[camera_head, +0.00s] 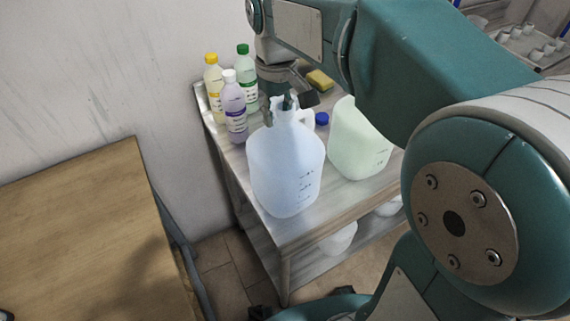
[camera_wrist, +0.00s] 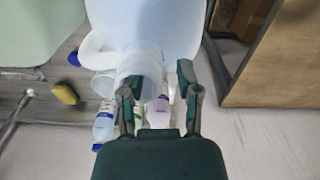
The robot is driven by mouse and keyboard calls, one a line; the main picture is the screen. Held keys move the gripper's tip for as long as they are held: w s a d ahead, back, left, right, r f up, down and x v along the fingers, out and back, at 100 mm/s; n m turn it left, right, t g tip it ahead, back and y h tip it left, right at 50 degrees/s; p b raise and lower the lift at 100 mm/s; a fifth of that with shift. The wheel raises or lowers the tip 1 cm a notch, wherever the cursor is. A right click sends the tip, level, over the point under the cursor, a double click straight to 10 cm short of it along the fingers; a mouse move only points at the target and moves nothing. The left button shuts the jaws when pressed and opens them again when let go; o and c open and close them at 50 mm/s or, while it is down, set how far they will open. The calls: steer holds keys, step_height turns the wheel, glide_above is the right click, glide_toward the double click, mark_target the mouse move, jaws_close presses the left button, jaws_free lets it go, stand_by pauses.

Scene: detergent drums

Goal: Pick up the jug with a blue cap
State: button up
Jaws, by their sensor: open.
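A large pale blue translucent jug (camera_head: 285,170) stands upright near the front of the metal cart; it also fills the top middle of the wrist view (camera_wrist: 150,25). Its handle shows beside the neck. No cap can be made out on its neck. A small blue cap (camera_head: 321,118) shows behind it and also at the left of the wrist view (camera_wrist: 73,59); I cannot tell what it rests on. My gripper (camera_head: 281,106) is open at the jug's neck. In the wrist view, its fingers (camera_wrist: 161,78) reach toward the neck, one overlapping it; contact is unclear.
A pale green jug (camera_head: 360,145) stands to the right, partly behind my arm. Bottles with yellow (camera_head: 211,59), white (camera_head: 229,76) and green (camera_head: 243,49) caps stand at the back left. A yellow sponge (camera_head: 320,80) lies behind. A wooden table (camera_head: 85,235) is at the left.

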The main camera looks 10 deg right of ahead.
jaws_close()
steer(key=shift+r, duration=0.1)
